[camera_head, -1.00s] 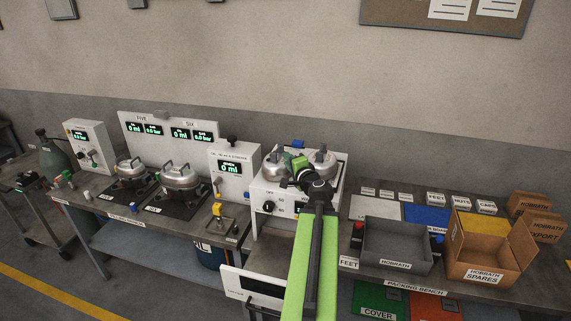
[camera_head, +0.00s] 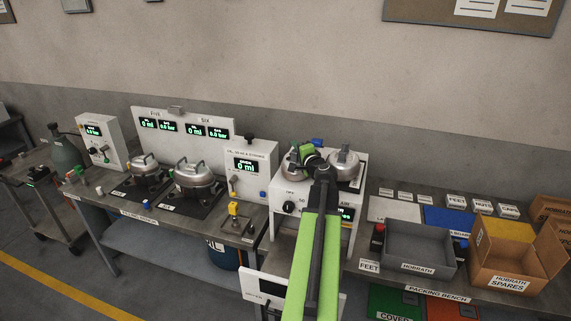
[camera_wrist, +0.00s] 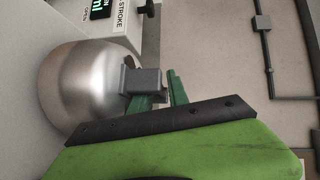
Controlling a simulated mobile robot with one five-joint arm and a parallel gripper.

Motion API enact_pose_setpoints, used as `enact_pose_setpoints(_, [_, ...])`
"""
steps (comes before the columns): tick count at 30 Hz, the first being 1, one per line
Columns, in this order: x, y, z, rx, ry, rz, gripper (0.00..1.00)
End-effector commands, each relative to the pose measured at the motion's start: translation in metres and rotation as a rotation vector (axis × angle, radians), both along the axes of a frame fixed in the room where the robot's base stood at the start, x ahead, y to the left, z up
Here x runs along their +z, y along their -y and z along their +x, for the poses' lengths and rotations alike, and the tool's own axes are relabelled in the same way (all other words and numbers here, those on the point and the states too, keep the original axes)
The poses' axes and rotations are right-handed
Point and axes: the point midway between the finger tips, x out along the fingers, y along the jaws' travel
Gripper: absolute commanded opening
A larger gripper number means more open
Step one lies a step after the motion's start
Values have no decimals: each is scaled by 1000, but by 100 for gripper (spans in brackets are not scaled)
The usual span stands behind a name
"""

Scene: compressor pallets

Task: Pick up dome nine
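Two silver domes sit on the white unit at the right end of the left bench: a left dome (camera_head: 293,165) and a right dome (camera_head: 343,164). No number on either is readable, so I cannot tell which is nine. My gripper (camera_head: 307,151) is over the left dome and partly hides it. In the wrist view a rounded silver dome (camera_wrist: 75,85) with a grey handle (camera_wrist: 146,80) fills the left side. The dark green fingers of my gripper (camera_wrist: 160,92) are apart, at the handle, one partly hidden behind it. Contact is unclear.
Two more lidded silver vessels (camera_head: 195,174) stand on black plates to the left. A white display box (camera_head: 250,172) stands beside the domes. The packing bench at right holds a grey bin (camera_head: 417,242) and an open cardboard box (camera_head: 512,270).

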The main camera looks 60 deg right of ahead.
Motion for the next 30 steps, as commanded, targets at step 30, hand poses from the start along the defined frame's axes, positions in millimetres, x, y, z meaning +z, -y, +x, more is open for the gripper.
enact_pose_setpoints(30, [-1, -6, 13, 18, -1, 0, 0])
